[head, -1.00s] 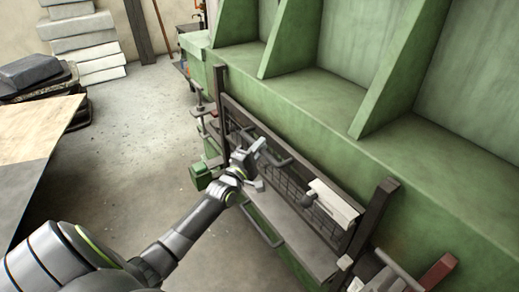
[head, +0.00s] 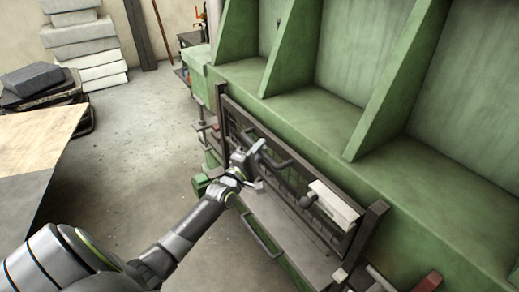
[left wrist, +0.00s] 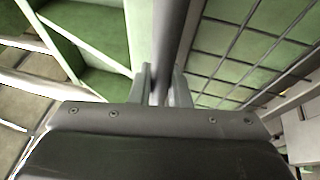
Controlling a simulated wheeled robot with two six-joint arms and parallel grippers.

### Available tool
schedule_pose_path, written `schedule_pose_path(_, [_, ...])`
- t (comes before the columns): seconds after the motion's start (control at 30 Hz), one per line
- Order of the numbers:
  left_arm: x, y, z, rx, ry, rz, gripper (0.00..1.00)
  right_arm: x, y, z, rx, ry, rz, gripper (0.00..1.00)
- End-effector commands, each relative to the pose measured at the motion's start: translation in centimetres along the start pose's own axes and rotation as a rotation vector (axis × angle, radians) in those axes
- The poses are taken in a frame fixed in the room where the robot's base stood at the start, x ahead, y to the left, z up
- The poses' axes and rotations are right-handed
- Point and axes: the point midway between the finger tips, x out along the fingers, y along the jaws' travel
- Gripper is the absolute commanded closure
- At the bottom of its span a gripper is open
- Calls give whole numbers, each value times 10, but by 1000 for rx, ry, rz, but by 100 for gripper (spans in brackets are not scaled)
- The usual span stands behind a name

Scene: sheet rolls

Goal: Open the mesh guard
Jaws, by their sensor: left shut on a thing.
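The mesh guard (head: 293,182) is a dark framed grid on the front of the green machine, between two dark posts. A dark bar handle (head: 283,160) stands out from it. My left gripper (head: 257,166) is at the guard's front, shut on this handle. In the left wrist view, the grey bar (left wrist: 171,45) passes between my left fingers (left wrist: 161,88), with the mesh (left wrist: 235,50) to the right. A grey strip of bed (head: 285,235) shows below the guard. My right gripper is not in view.
The green machine (head: 310,105) with upright ribs fills the right side. A white box (head: 335,203) sits at the guard's right part. A table (head: 35,140) stands at left, and stacked pale blocks (head: 85,45) stand behind. The concrete floor (head: 135,140) between is clear.

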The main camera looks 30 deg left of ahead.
Motion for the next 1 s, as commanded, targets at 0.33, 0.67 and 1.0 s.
schedule_pose_path(0.33, [0,0,0,0,0,1,62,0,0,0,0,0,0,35])
schedule_pose_path(0.67, [-17,0,0,0,0,-2,62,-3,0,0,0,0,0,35])
schedule_pose_path(1.0, [-86,-2,-1,0,0,-2,62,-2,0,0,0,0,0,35])
